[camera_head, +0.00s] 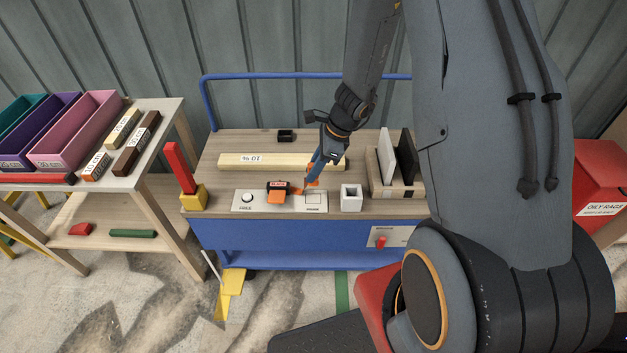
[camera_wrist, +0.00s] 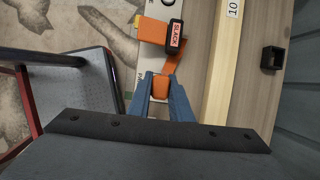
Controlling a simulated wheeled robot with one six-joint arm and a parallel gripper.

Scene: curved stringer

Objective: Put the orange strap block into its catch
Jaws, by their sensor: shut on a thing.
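My gripper (camera_head: 309,182) is shut on the orange strap block (camera_wrist: 161,88), which sits between its blue fingers (camera_wrist: 162,97) in the wrist view. An orange strap (camera_wrist: 176,58) runs from the block to a black buckle (camera_wrist: 174,33) labelled SLACK. The buckle also shows in the head view (camera_head: 278,186), on a pale plate (camera_head: 250,207). A square outlined spot (camera_head: 313,197), perhaps the catch, is at the plate's right end. The block is just behind or above it; I cannot tell whether they touch. In the wrist view the fingers hide that end of the plate.
A white open block (camera_head: 351,198) stands right of the plate. A long pale bar (camera_head: 280,161) and a small black box (camera_head: 285,135) lie behind it. A rack (camera_head: 397,187) holds upright panels at right. A red post in a yellow base (camera_head: 193,199) stands left.

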